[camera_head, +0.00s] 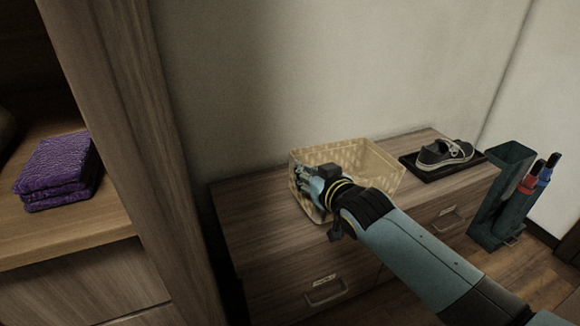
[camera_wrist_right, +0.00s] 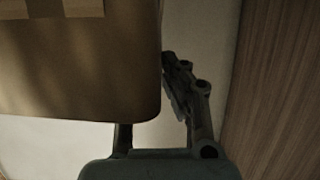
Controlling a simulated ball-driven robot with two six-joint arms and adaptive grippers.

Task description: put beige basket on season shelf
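The beige basket (camera_head: 372,163) is a woven, open-topped bin on the wooden drawer cabinet. In the right wrist view its wall (camera_wrist_right: 75,75) fills the upper left. My right gripper (camera_head: 308,180) is at the basket's left end in the head view. In the right wrist view one finger of the gripper (camera_wrist_right: 163,95) shows just right of the basket's edge; the other is mostly hidden behind the basket. I cannot tell whether they grip it. A wooden shelf (camera_head: 90,225) stands at the left; no label shows which shelf is the season shelf. My left gripper is out of view.
A folded purple cloth (camera_head: 58,170) lies on the left shelf, beside a thick upright panel (camera_head: 125,110). A dark shoe (camera_head: 443,153) sits on a black tray (camera_head: 430,172) right of the basket. A green umbrella stand (camera_head: 497,205) is at the right. The left shelf's front is bare.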

